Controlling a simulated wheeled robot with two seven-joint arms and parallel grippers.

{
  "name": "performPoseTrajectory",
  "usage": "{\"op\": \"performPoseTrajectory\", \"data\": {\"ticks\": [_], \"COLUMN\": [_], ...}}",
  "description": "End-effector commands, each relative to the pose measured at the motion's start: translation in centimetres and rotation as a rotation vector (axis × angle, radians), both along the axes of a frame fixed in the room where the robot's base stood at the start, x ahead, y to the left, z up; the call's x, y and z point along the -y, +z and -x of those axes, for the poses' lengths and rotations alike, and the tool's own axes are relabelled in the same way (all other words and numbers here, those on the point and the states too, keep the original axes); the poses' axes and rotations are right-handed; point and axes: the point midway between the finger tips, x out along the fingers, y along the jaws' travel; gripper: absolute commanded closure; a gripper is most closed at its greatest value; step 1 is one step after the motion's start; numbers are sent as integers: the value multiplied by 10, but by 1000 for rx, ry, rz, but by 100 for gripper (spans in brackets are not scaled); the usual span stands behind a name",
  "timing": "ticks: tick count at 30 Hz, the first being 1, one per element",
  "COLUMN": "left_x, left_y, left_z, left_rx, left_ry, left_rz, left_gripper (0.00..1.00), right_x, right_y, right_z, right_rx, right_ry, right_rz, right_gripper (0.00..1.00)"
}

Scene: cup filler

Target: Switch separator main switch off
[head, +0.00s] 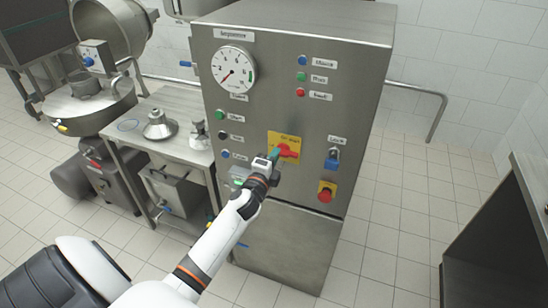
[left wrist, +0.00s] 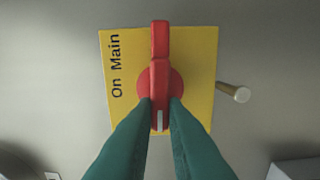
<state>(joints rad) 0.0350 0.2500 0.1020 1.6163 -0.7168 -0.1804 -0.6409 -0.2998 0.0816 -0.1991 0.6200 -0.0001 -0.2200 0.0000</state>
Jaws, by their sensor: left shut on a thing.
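The main switch is a red rotary handle (head: 289,151) on a yellow plate (head: 291,140), on the front of the steel separator cabinet (head: 255,110). In the left wrist view the red handle (left wrist: 160,42) lies lengthwise in the picture, and the yellow plate (left wrist: 195,60) reads "On Main". My left gripper (head: 274,155) has its green fingers on either side of the handle's near end, shut on it; it also shows in the left wrist view (left wrist: 160,105). The fingers hide part of the handle. My right gripper is not in view.
A padlock-like blue part (head: 332,159) and a red emergency button (head: 326,193) sit right of the switch. A round gauge (head: 234,70) and several coloured buttons are above and left.

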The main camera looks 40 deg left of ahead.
Motion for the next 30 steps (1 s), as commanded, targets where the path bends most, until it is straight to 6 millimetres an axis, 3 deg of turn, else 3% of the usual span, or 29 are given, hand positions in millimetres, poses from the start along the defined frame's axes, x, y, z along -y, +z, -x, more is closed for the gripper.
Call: {"op": "performPoseTrajectory", "data": {"ticks": [18,19,22,30], "left_x": [0,0,0,0], "left_y": [-2,-2,-2,-1], "left_z": [0,0,0,0], "left_rx": [9,9,8,9], "left_ry": [0,0,0,0], "left_rz": [44,44,43,40], "left_gripper": [100,85,69,66], "right_x": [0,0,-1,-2], "right_y": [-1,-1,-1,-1], "right_z": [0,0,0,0], "right_rx": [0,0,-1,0], "right_ry": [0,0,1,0], "right_rz": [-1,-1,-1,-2], "right_gripper": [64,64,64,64]}}
